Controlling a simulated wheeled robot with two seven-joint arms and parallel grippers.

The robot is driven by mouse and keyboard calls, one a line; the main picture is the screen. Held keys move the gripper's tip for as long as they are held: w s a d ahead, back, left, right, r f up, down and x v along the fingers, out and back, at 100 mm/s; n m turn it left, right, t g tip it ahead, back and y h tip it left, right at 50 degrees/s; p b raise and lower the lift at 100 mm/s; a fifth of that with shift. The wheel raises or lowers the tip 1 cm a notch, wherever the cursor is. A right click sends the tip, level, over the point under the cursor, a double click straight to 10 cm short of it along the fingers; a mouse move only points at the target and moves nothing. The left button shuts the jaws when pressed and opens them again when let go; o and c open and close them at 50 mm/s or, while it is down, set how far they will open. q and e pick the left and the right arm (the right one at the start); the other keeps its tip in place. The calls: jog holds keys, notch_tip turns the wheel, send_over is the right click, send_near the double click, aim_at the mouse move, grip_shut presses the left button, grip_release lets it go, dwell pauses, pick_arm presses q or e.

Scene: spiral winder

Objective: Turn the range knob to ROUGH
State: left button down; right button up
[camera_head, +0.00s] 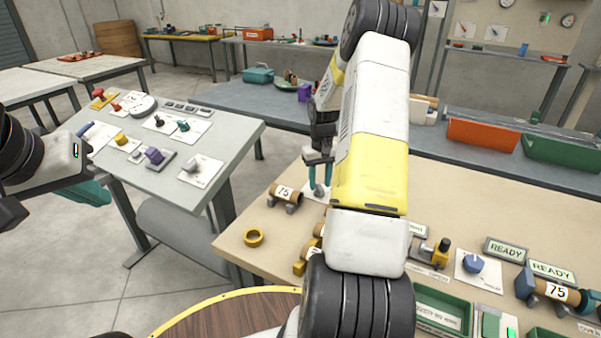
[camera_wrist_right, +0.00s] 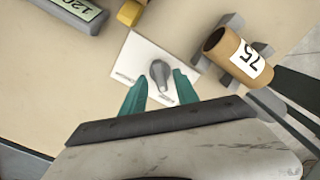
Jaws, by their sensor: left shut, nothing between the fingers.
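A grey knob (camera_wrist_right: 158,73) sits on a white plate (camera_wrist_right: 137,53) in the right wrist view; its pointer end aims down and slightly right in the picture. The plate's print is too small to read. My right gripper (camera_wrist_right: 160,79) is open, its teal fingers on either side of the knob with gaps visible. In the head view my right gripper (camera_head: 318,184) is over the tan table, and the knob there is mostly hidden. My left gripper (camera_head: 92,194) is shut and empty at the far left, beside the grey side table.
A brown roll marked 75 (camera_wrist_right: 228,53) lies on a grey cradle beside the plate. A display reading 120 (camera_wrist_right: 80,10) is at the upper left. A blue knob (camera_head: 474,264) sits on another plate at right.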

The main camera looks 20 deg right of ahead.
jog(key=shift+f, duration=0.65)
grip_shut()
